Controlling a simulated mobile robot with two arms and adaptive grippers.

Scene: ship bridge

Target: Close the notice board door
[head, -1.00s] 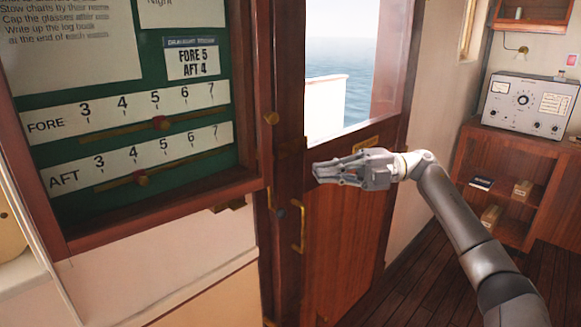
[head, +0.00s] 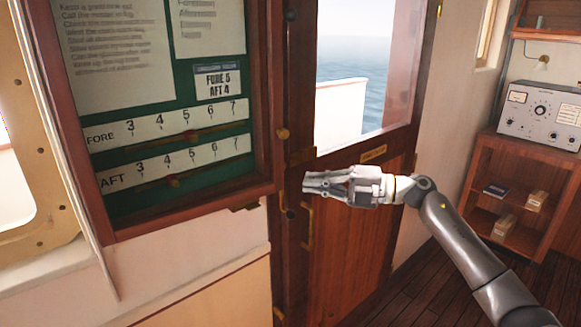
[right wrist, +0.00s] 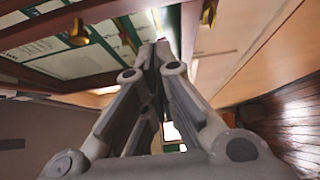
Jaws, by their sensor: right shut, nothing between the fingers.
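The notice board (head: 160,140) is at the left in the head view, a green panel in a reddish wooden frame with papers and FORE and AFT scales. A wooden upright with a brass knob (head: 283,134) stands along its right side; I cannot tell how far the board's door is swung. My right gripper (head: 306,183) is shut and empty, pointing left, just right of the board's lower right corner in the picture. In the right wrist view its fingers (right wrist: 160,50) are together, with the board (right wrist: 75,60) at upper left. My left gripper is not in view.
A wooden cabin door (head: 350,225) with a window and brass handle (head: 308,225) is behind my right gripper. A shelf unit (head: 520,170) with a grey instrument (head: 541,112) stands at the right. Dark floor (head: 425,285) lies between them.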

